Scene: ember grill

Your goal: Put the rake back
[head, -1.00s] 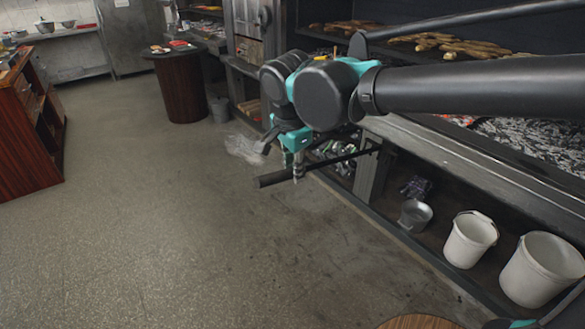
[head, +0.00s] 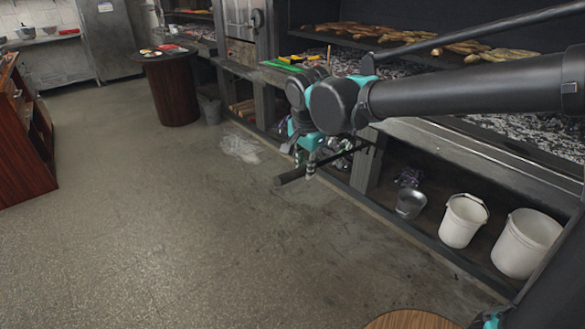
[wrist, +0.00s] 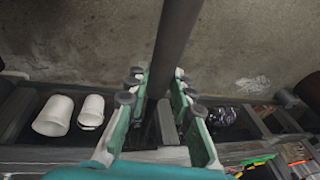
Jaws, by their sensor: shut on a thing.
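The rake's dark handle (head: 291,177) shows in the head view. It sticks out below my gripper, with a thick black grip end at the lower left and a thin rod rising to the right toward a grey post. My gripper (head: 309,158) is shut on this handle and holds it above the floor in front of the grill. In the wrist view the handle (wrist: 175,38) runs from the top edge down between the green and grey fingers of my gripper (wrist: 158,92). I cannot make out the rake's head in either view.
White buckets (head: 463,222) and a metal pail (head: 411,204) stand under the grill counter at right. Green and yellow tools (head: 292,62) lie on the ledge behind my arm. A round dark table (head: 174,92) and wooden cabinet (head: 25,150) stand left. The floor between is clear.

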